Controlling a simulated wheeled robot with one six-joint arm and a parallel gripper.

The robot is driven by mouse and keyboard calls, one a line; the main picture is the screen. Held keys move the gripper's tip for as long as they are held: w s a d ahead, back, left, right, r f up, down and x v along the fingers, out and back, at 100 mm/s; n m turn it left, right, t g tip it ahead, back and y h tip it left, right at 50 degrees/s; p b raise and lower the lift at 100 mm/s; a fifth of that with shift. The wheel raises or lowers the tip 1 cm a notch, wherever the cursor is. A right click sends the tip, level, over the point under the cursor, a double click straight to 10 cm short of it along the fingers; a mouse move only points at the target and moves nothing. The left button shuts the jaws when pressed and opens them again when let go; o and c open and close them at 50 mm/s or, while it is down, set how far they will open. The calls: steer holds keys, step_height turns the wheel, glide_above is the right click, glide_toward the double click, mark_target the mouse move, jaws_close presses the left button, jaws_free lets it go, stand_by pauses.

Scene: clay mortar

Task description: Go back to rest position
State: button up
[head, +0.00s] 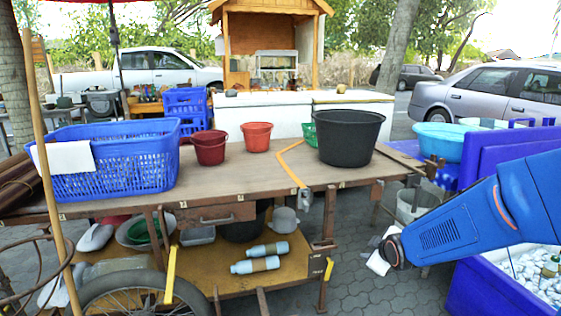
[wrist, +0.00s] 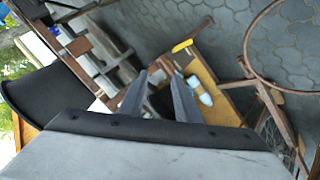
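My gripper (wrist: 161,74) shows in the wrist view as two grey fingers with a clear gap between them. It is open, and nothing shows between the fingers. They point toward the table's side and lower shelf, with a pale blue bottle (wrist: 204,86) beyond the right finger. In the head view my blue arm reaches in from the right, past the table's right end. Its far end is a dark joint, and I cannot make out the fingers there.
A wooden table (head: 235,192) bears a blue basket (head: 120,172), a dark red bucket (head: 209,150), a red bucket (head: 257,137) and a black tub (head: 350,140). Bottles (head: 262,258) lie on the lower shelf. A blue crate (head: 490,290) stands beneath my arm. Paved floor is open between table and crate.

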steer(key=s+r+m+g, duration=0.1)
steer(key=s+r+m, duration=0.1)
steer(key=s, duration=0.9)
steer(key=s+r+m+g, duration=0.2)
steer(key=s+m, duration=0.3)
steer(key=s, duration=0.6)
steer(key=s+r+m+g, duration=0.2)
steer(key=s+r+m, duration=0.1)
steer(key=s, duration=0.7)
steer(key=shift+s+d+r, duration=0.25)
steer(key=shift+s+r, duration=0.15)
steer(key=shift+r, duration=0.3)
steer(key=shift+o, duration=0.8)
steer(key=shift+w, duration=0.1)
